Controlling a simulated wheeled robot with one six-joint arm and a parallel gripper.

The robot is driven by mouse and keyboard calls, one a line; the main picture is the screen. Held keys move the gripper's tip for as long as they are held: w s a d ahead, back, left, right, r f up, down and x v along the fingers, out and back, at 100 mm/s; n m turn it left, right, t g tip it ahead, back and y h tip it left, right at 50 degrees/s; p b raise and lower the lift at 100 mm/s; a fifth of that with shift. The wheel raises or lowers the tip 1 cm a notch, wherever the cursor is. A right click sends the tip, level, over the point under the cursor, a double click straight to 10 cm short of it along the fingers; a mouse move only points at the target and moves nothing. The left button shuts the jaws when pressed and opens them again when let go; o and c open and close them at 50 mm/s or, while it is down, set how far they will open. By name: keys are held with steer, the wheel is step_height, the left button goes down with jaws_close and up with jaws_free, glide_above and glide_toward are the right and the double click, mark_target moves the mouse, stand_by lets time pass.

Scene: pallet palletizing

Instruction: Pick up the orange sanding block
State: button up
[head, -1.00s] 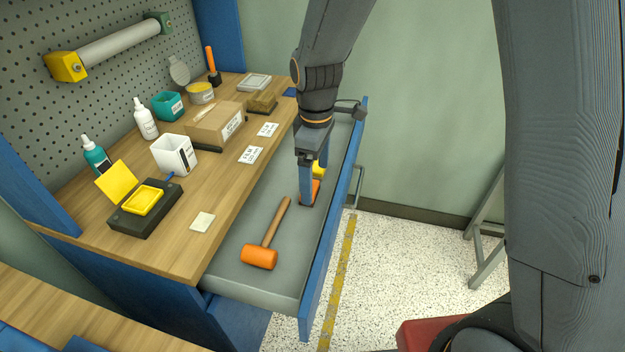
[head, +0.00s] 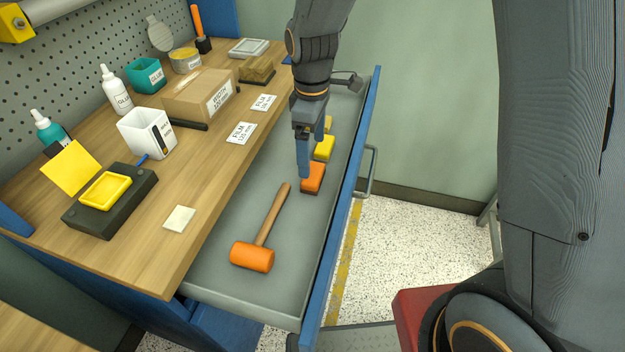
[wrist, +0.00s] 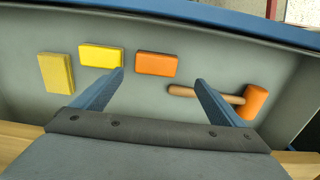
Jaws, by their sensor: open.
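The orange sanding block (head: 313,177) lies flat in the open drawer, near its front wall. In the wrist view the orange block (wrist: 156,64) shows whole, ahead of the gap between my fingers. My gripper (head: 304,173) is over the drawer, just left of the block, and its finger hides part of the block's left edge in the head view. In the wrist view my gripper (wrist: 160,78) is open, with its two blue fingers apart and nothing between them. The height of the fingertips above the drawer floor is hard to tell.
A yellow block (head: 325,147) and another yellow block (wrist: 56,73) lie in a row beside the orange one. An orange-headed mallet (head: 252,256) lies on the other side. The drawer's blue front (head: 345,210) and the wooden worktop (head: 165,250) flank the drawer.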

mark_target(313, 172)
steer(key=shift+w+f+b, duration=0.3)
steer(key=shift+f+b, duration=0.15)
steer(key=shift+f, duration=0.4)
steer(key=shift+d+f+p, duration=0.2)
steer(key=shift+f+p, duration=0.6)
steer(key=shift+f, duration=3.05)
steer(key=c, duration=1.2)
steer(key=shift+w+r, duration=0.1)
step_height(313, 172, up, 10)
steer(key=shift+f+b, duration=0.1)
steer(key=shift+b, duration=0.55)
